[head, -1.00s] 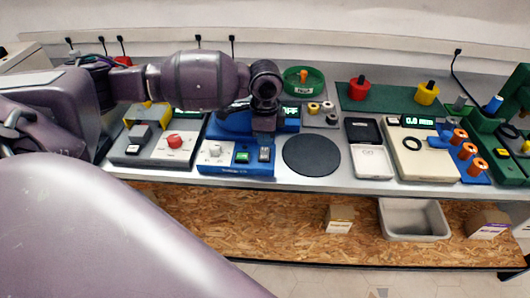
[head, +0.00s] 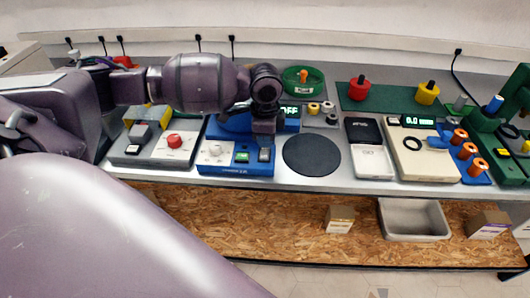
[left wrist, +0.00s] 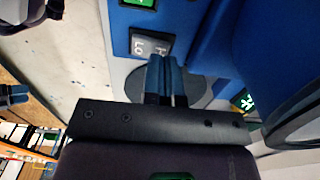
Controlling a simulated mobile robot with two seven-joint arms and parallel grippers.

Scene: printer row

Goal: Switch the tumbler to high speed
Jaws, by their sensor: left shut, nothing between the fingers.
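The tumbler (head: 235,168) is a blue machine with a pale front panel, partly hidden behind my left arm. Its display (head: 289,112) seems to read OFF. The panel carries a knob (head: 215,150), a green button (head: 242,157) and a dark rocker switch (head: 264,156). In the left wrist view the grey speed rocker (left wrist: 142,46) shows "Lo" and a partly hidden letter "H". My left gripper (head: 264,141) is over the rocker, fingers pointing down. In the left wrist view its fingertips (left wrist: 165,62) are together at the rocker's edge; contact cannot be told. My right gripper is out of view.
A grey device with a red knob (head: 174,141) stands left of the tumbler. A dark round pad (head: 311,155) lies just right of it. Further right are a small scale (head: 371,162), a cream device (head: 421,165) and orange spools (head: 467,151). The bench's front strip is clear.

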